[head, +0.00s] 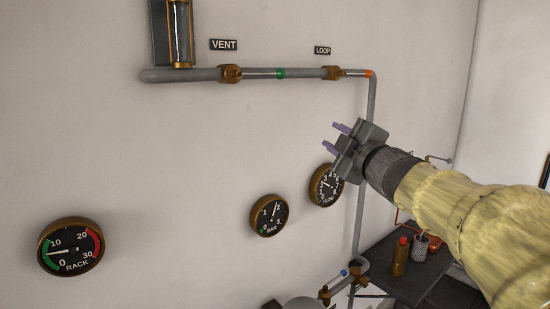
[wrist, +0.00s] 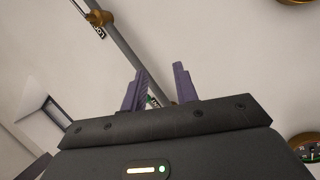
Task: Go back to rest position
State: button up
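My gripper (head: 335,138) is raised in front of the wall in the head view, below the LOOP label and above the FLOW gauge. It points up and to the left. In the wrist view its two purple fingers (wrist: 158,92) stand apart with nothing held between them. My gripper covers part of the wall beside the FLOW gauge (head: 325,186), and its fingers touch nothing that I can see.
A grey pipe (head: 200,75) runs along the upper wall and turns down at the right. The BAR gauge (head: 269,215) and RACK gauge (head: 71,247) hang on the wall. A dark table (head: 418,275) at lower right holds a bottle (head: 400,257) and a cup (head: 421,243).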

jog(key=s+d+f+m+g+h, duration=0.25)
jog(key=f+m, duration=0.25)
jog(key=f, duration=0.8)
jog(key=s+d+f+m+g+h, duration=0.15)
jog(key=f+m+g+h, duration=0.35)
jog(key=f, duration=0.8)
jog(key=s+a+f+m+g, duration=0.1)
jog(key=s+f+m+g, duration=0.2)
jog(key=s+f, duration=0.5)
jog(key=s+a+f+m+g+y, duration=0.1)
jog(key=s+a+f+m+g, duration=0.1)
jog(key=s+f+g, duration=0.3)
jog(key=s+f+m, duration=0.1)
jog(key=s+f, duration=0.3)
jog(key=s, duration=0.1)
jog(key=shift+s+a, duration=0.3)
jog(key=shift+s, duration=0.05)
